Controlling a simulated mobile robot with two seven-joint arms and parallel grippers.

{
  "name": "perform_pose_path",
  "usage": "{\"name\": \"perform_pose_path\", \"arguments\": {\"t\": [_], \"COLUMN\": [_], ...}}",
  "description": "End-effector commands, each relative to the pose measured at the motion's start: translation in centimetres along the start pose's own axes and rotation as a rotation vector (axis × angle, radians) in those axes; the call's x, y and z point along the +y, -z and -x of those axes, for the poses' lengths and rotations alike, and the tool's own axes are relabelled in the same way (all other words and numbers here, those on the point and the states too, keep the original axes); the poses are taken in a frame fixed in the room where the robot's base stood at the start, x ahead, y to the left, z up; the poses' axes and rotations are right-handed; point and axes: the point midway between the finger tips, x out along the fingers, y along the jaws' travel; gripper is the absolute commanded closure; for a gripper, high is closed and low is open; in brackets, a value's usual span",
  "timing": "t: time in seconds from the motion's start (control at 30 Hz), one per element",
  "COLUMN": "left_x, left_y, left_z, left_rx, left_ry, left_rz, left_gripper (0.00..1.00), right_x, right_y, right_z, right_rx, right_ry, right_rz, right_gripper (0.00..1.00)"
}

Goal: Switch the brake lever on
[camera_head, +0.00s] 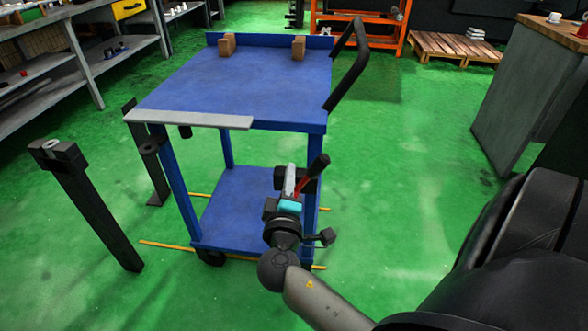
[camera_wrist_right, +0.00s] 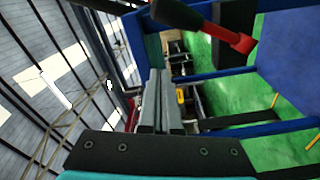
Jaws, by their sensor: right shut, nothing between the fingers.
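The brake lever (camera_head: 312,174) has a red arm and a black grip. It sits low at the right front leg of a blue trolley (camera_head: 240,85) and slants up to the right. In the right wrist view the lever (camera_wrist_right: 220,32) crosses the top, its black grip to the left and its red end by a dark block. My right gripper (camera_head: 290,180) is shut and empty, fingers pointing up, just left of the lever in the head view. Its fingers (camera_wrist_right: 158,98) show side by side in the wrist view; I cannot tell whether they touch the lever. My left gripper is out of view.
The trolley has two brown blocks (camera_head: 227,45) on top and a black push handle (camera_head: 348,75). Dark posts (camera_head: 85,200) stand to its left. Grey shelves (camera_head: 50,70) are at far left, a cabinet (camera_head: 530,90) at right. Green floor right of the trolley is clear.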

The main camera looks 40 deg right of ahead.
Motion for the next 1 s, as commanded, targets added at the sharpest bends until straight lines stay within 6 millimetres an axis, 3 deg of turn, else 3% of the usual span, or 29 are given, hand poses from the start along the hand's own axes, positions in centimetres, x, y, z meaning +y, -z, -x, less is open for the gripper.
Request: {"name": "perform_pose_path", "arguments": {"t": [0.2, 0.4, 1.0], "left_x": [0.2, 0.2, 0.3], "left_y": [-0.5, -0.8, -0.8], "left_z": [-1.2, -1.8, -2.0], "left_rx": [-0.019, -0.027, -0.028], "left_ry": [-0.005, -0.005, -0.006], "left_rz": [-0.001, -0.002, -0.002], "left_gripper": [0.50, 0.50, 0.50], "right_x": [0.0, -0.1, -0.1], "right_y": [-0.1, -0.1, -0.1], "right_z": [4.9, 7.1, 7.6], "right_rx": [-0.002, -0.002, -0.001], "right_ry": [0.001, -0.003, -0.004], "right_rz": [0.002, 0.002, 0.001], "right_gripper": [1.00, 1.00, 1.00]}}
